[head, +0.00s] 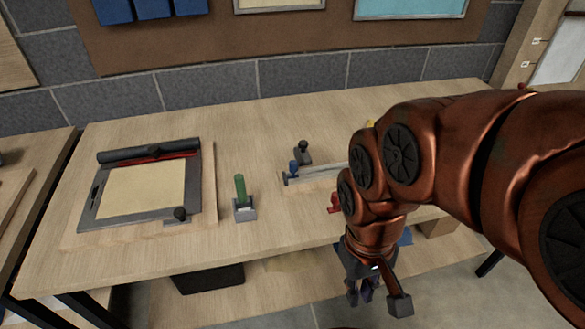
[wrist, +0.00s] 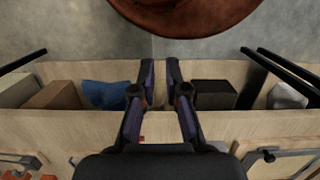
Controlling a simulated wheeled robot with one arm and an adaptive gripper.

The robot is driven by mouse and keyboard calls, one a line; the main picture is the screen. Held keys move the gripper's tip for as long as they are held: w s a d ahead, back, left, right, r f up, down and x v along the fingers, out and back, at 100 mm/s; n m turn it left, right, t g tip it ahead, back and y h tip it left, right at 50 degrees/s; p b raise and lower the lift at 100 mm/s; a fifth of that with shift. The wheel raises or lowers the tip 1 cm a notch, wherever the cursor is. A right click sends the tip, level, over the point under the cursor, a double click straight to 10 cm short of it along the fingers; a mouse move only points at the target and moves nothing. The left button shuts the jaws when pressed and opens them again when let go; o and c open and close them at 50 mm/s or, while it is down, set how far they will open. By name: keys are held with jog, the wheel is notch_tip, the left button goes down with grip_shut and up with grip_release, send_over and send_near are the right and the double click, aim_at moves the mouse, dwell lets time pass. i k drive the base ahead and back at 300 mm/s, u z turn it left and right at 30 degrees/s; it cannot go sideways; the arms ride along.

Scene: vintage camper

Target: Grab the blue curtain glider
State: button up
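A small blue piece (head: 293,167), which looks like the curtain glider, stands at the left end of a pale rail (head: 315,180) on the workbench. The rail's right part is hidden behind my arm. My gripper (head: 366,292) hangs in front of the bench's front edge, below the tabletop, to the right of and well apart from the blue piece. In the wrist view my gripper (wrist: 160,75) is open by a narrow gap, with nothing seen between the fingers. I cannot make out the glider in the wrist view.
The workbench (head: 110,255) also holds a green handle (head: 240,190) on a metal base, a dark knob (head: 303,152), a red piece (head: 335,203) and a board with a roller (head: 148,158). A blue cloth-like item (wrist: 106,95) and boxes lie on the lower shelf.

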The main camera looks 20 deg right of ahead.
aim_at(294, 165)
jog(key=z, duration=2.75)
jog(key=k, duration=1.75)
jog(key=u, duration=2)
jog(key=i, duration=1)
jog(key=u, duration=0.05)
